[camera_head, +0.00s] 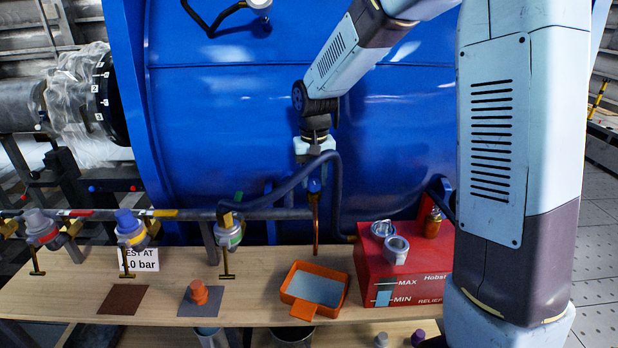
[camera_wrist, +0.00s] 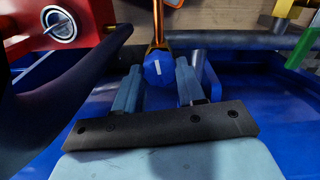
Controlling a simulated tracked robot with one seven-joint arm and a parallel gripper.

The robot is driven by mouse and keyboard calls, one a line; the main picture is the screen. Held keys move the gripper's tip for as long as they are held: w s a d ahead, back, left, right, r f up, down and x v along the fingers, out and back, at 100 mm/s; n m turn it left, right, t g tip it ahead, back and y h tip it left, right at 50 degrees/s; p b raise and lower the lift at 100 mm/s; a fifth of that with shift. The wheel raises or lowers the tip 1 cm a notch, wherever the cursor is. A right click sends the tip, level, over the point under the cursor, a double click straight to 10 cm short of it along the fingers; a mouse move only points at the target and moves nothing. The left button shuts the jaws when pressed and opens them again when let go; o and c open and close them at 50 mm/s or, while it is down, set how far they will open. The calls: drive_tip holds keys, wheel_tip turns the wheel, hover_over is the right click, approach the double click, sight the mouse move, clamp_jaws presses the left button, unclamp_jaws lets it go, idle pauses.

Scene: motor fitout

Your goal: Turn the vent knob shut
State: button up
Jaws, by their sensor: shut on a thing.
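The vent knob (camera_wrist: 158,70) is blue with a short white mark, which points nearly along the copper pipe in the wrist view. In the head view the knob (camera_head: 314,186) sits at the top of the thin copper pipe (camera_head: 316,228), in front of the big blue drum. My gripper (camera_head: 314,168) comes down on the knob from above. In the wrist view my gripper (camera_wrist: 160,80) has one finger on each side of the knob and is shut on it. The fingers hide parts of the knob's sides.
A dark hose (camera_head: 285,187) curves close beside my gripper. An orange tray (camera_head: 304,311) stands on the wooden bench below the pipe. A red box (camera_head: 410,270) with metal caps is to its right. Valves (camera_head: 229,232) hang on the pipe at left.

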sight(314, 181)
drive_tip(key=shift+s+d+f+m, duration=0.1)
drive_tip(key=shift+f+m, duration=0.05)
drive_tip(key=shift+m, duration=0.75)
drive_tip(key=o, duration=1.1)
drive_tip(key=shift+c, duration=0.2)
wheel_tip(314, 181, up, 14)
